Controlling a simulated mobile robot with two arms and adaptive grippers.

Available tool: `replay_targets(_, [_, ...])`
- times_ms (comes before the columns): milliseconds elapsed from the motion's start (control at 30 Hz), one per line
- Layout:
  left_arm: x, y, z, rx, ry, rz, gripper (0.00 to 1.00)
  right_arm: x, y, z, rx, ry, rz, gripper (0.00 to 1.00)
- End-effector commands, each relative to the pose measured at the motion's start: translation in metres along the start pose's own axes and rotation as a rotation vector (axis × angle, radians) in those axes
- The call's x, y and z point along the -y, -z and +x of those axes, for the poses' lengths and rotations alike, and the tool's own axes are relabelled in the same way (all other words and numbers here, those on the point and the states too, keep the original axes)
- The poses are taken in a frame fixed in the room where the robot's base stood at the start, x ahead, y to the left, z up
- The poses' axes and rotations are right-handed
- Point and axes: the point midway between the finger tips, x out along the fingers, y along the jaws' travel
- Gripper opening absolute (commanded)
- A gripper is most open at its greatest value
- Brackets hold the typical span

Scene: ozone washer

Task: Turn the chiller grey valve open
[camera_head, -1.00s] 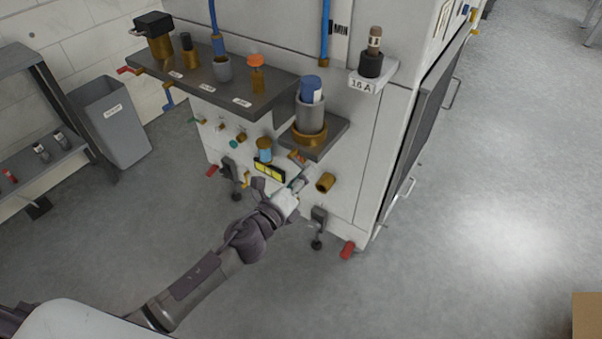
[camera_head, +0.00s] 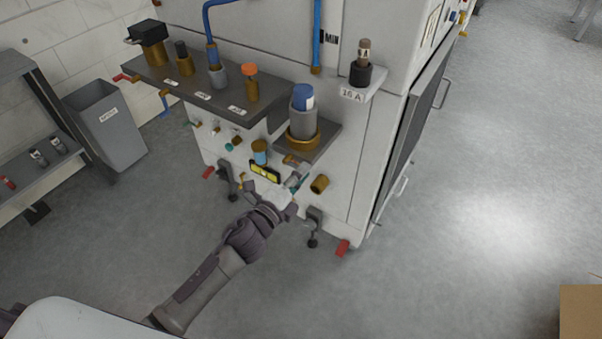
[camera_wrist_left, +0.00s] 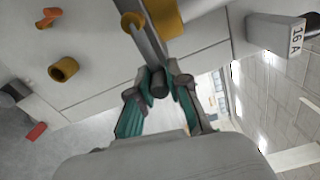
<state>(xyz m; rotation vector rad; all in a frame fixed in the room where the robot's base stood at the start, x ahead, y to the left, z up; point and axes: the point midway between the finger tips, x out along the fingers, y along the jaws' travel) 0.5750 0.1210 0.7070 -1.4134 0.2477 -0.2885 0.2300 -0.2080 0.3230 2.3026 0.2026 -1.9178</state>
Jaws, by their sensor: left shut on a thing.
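The chiller grey valve (camera_wrist_left: 152,45) is a grey lever-like handle beside a brass fitting in the left wrist view. Its dark rounded end sits between the fingertips of my left gripper (camera_wrist_left: 159,76), which is shut on it. The fingers have teal inner pads. In the head view my left gripper (camera_head: 292,188) is at the lower front of the white machine (camera_head: 335,190), below the small shelf with the grey and blue cylinder. The gripper hides part of the handle there. My right gripper is not in view.
A brass port (camera_head: 319,184) sticks out just right of the gripper. A yellow-marked panel (camera_head: 265,171) is at its left. A dark shelf (camera_head: 190,85) with several fittings overhangs the machine's left side. A grey bin (camera_head: 110,125) stands at left. The floor in front is clear.

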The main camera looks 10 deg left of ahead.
Motion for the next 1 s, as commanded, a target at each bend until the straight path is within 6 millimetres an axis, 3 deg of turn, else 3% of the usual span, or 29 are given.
replay_targets(300, [0.002,-0.001,0.001,0.002,0.003,-0.001,0.0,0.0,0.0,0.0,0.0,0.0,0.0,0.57])
replay_targets(333, [0.002,-0.001,0.001,0.002,0.003,-0.001,0.21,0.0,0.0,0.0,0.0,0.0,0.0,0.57])
replay_targets(467, [0.001,-0.001,0.0,0.002,0.002,-0.001,0.42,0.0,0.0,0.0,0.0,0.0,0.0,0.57])
replay_targets(800, [0.0,0.0,-0.003,0.001,0.001,-0.001,0.42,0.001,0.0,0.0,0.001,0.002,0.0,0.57])
replay_targets(1000, [-0.001,0.0,-0.032,0.001,-0.002,-0.001,0.42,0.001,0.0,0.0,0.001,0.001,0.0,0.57])
